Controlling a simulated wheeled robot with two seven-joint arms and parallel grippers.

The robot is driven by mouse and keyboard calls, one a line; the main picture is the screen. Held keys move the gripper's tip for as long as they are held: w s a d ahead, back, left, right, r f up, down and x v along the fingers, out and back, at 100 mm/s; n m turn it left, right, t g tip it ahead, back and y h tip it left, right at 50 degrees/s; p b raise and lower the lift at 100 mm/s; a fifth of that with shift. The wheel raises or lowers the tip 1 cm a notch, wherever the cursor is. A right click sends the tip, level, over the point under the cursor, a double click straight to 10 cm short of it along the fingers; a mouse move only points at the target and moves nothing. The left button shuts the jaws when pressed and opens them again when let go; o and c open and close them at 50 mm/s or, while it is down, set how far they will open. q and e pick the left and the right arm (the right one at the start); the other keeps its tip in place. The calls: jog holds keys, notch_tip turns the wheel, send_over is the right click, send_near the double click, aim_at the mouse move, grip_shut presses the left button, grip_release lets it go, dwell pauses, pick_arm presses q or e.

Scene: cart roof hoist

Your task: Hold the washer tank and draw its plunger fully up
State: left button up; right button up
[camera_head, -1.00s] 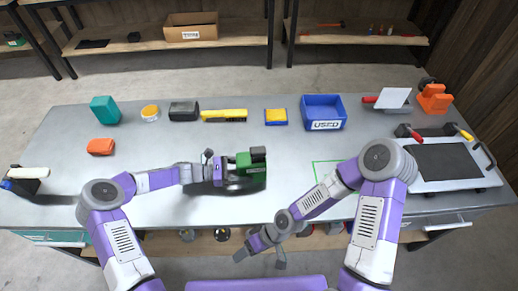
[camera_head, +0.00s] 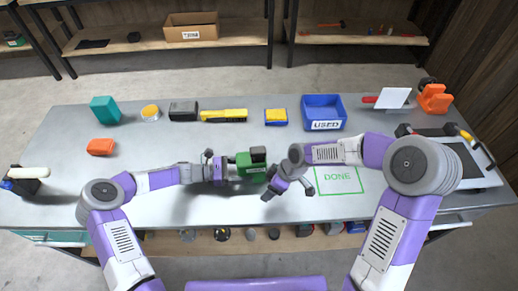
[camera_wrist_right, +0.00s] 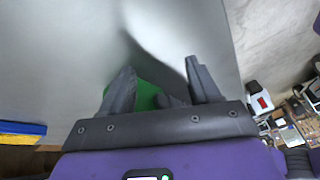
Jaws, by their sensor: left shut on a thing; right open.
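The washer tank (camera_head: 250,170) is a green block with a dark upper part (camera_head: 258,154), near the middle of the bench. I take the dark part for the plunger's top, but cannot tell clearly. My left gripper (camera_head: 230,170) is shut on the tank from its left side. My right gripper (camera_head: 288,192) is open and empty, just right of and in front of the tank. In the right wrist view a green surface (camera_wrist_right: 146,97), likely the tank, shows between and behind the open fingers (camera_wrist_right: 160,75); part of it is hidden.
A green DONE outline (camera_head: 340,178) is on the bench to the right. A blue USED bin (camera_head: 323,108), a yellow-blue block (camera_head: 276,117), a yellow tool (camera_head: 224,115) and a dark box (camera_head: 184,110) stand behind. A dark panel (camera_head: 455,160) is at the right.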

aim_at(261, 149)
jog(key=shift+m+t, duration=0.4)
jog(key=w+d+r, duration=0.1)
jog(key=w, duration=0.1)
jog(key=w+d+r, duration=0.1)
jog(key=shift+w+d+r, duration=0.2)
jog(key=shift+w+d, duration=0.2)
jog(key=w+a+r+n+g, duration=0.1)
jog(key=w+r+n, duration=0.25)
jog(key=r, duration=0.45)
jog(key=w+a+r+n+g, duration=0.1)
jog(key=w+a+r+n, duration=0.1)
jog(key=r+n, duration=0.35)
jog(key=shift+m, duration=0.9)
jog(key=shift+x, duration=3.1)
jog(key=shift+s, duration=0.1)
jog(key=c, duration=0.9)
jog(key=shift+c, duration=0.2)
jog(key=shift+r, duration=0.1)
